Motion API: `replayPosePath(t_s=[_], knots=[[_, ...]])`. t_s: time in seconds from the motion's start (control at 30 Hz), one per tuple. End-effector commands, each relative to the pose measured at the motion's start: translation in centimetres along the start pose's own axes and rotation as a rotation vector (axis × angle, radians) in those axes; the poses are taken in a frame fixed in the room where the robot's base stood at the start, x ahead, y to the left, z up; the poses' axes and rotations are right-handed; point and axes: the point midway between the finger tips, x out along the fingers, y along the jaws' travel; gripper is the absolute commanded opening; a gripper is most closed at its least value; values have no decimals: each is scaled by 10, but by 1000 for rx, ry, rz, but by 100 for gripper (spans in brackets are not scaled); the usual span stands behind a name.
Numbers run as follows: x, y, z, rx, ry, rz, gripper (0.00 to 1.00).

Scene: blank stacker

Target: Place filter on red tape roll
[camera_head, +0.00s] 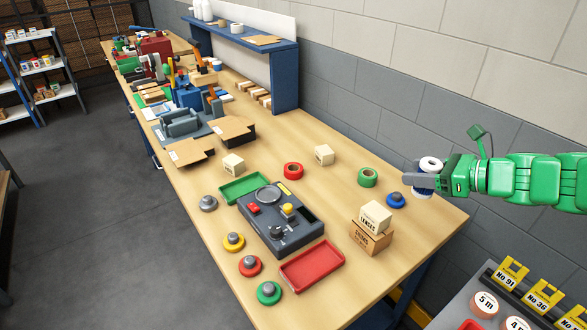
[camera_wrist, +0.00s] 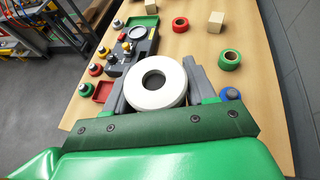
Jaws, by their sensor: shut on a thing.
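The filter is a thick white ring (camera_head: 430,161) with a dark central hole. My gripper (camera_head: 420,177) is shut on it and holds it above the workbench's right end. In the wrist view the filter (camera_wrist: 145,97) sits between the two grey fingers of my gripper (camera_wrist: 158,78). The red tape roll (camera_head: 293,177) lies flat on the bench, left of my gripper in the head view, with nothing on top. It also shows in the wrist view (camera_wrist: 180,29), well beyond the fingers.
A green tape roll (camera_head: 368,183) and a blue-based knob (camera_head: 396,202) lie between my gripper and the red roll. A dark control box (camera_head: 279,228) and red tray (camera_head: 311,266) lie nearer the front.

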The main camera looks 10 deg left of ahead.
Motion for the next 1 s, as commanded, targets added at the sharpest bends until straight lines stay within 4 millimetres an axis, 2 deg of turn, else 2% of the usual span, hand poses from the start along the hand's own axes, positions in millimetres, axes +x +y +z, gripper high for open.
replayPosePath(t_s=[0.5,1.0], knots=[[54,-16,23,-18,2,41,21],[113,-22,46,-33,4,83,21]])
